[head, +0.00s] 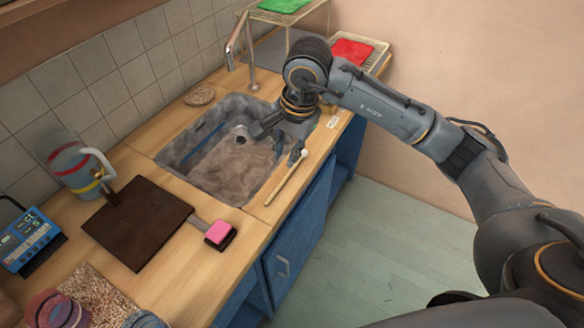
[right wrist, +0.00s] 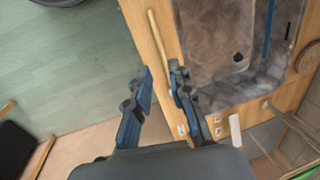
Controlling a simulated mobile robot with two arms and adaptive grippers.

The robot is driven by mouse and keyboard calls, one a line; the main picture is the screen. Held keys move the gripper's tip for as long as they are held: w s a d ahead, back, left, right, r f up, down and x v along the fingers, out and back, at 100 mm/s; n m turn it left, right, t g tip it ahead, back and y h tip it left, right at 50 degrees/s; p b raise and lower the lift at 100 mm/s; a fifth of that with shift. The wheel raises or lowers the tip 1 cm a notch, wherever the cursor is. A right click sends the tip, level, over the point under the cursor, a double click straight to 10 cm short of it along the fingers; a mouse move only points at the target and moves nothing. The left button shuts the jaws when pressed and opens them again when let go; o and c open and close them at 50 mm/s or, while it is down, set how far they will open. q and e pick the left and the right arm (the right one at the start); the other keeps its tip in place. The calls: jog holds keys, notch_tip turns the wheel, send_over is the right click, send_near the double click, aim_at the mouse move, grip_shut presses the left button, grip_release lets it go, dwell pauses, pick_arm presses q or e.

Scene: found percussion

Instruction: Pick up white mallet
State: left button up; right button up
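The white mallet (head: 284,182) is a thin wooden stick with a small white ball head. It lies on the narrow counter strip between the sink and the front edge, head toward the back. In the right wrist view its stick (right wrist: 157,38) runs along the counter, with its near end close to a finger; the white head is not clear there. My right gripper (head: 278,142) hangs near the head end, over the sink's front side. It is open and empty in the right wrist view (right wrist: 160,74). My left gripper is not in view.
The grey sink (head: 168,157) lies left of the mallet. A dark board (head: 135,222), a pink-topped scrubber (head: 218,234), a striped pitcher (head: 75,168) and a blue device (head: 27,240) stand on the near counter. A rack with a red cloth (head: 352,50) is at the back. Open floor lies right.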

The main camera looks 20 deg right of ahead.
jog(key=p, duration=0.1)
send_over(278, 187)
jog(key=s, duration=0.1)
jog(key=f, duration=0.6)
jog(key=shift+s+d+f, duration=0.1)
jog(key=shift+d+f, duration=0.2)
jog(key=shift+f, duration=0.05)
jog(key=shift+f+p, duration=0.5)
jog(key=shift+f, duration=0.1)
jog(key=f, duration=0.1)
jog(key=f+p, duration=0.1)
jog(key=f, duration=0.1)
jog(key=shift+w+a+f, duration=0.15)
jog(key=shift+w+f, duration=0.1)
jog(key=shift+w, duration=0.05)
jog(key=shift+w+f, duration=0.1)
jog(key=shift+f, duration=0.3)
jog(key=shift+c, duration=0.4)
grip_shut()
